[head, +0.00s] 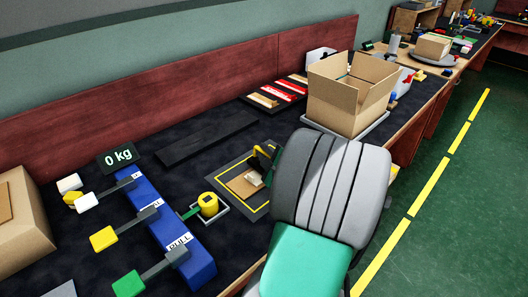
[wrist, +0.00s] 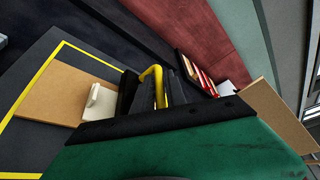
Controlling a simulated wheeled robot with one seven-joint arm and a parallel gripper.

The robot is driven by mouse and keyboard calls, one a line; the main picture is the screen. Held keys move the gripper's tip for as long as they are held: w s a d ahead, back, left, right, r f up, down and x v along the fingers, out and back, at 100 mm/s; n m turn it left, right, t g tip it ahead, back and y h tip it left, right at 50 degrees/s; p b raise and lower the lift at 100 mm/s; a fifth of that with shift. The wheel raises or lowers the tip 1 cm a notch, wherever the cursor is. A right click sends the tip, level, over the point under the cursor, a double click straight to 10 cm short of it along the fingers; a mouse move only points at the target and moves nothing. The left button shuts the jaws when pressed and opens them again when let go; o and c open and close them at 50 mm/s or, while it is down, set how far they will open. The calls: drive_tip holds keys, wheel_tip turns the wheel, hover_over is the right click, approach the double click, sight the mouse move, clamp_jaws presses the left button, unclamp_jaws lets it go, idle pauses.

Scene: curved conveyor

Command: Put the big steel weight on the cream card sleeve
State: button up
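My gripper (head: 263,165) is low over a dark mat with a yellow outline, partly hidden by my arm. In the wrist view its dark fingers (wrist: 150,92) point away from the camera, with a bent yellow piece between or beside them; I cannot tell if it is gripped. A small cream piece (wrist: 98,103) lies on a tan card (wrist: 60,92) beside the fingers; I cannot tell if either is the cream card sleeve. A silvery cylinder (head: 394,44) stands on the far bench at right; I cannot tell if it is the big steel weight.
A "0 kg" display (head: 118,157) is behind. An open carton (head: 345,95) stands behind my arm. A closed carton (head: 20,220) is at left. Green floor lies at right.

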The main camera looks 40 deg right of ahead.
drive_tip(key=o, duration=0.3)
drive_tip(key=shift+r, duration=0.1)
drive_tip(key=shift+o, duration=0.2)
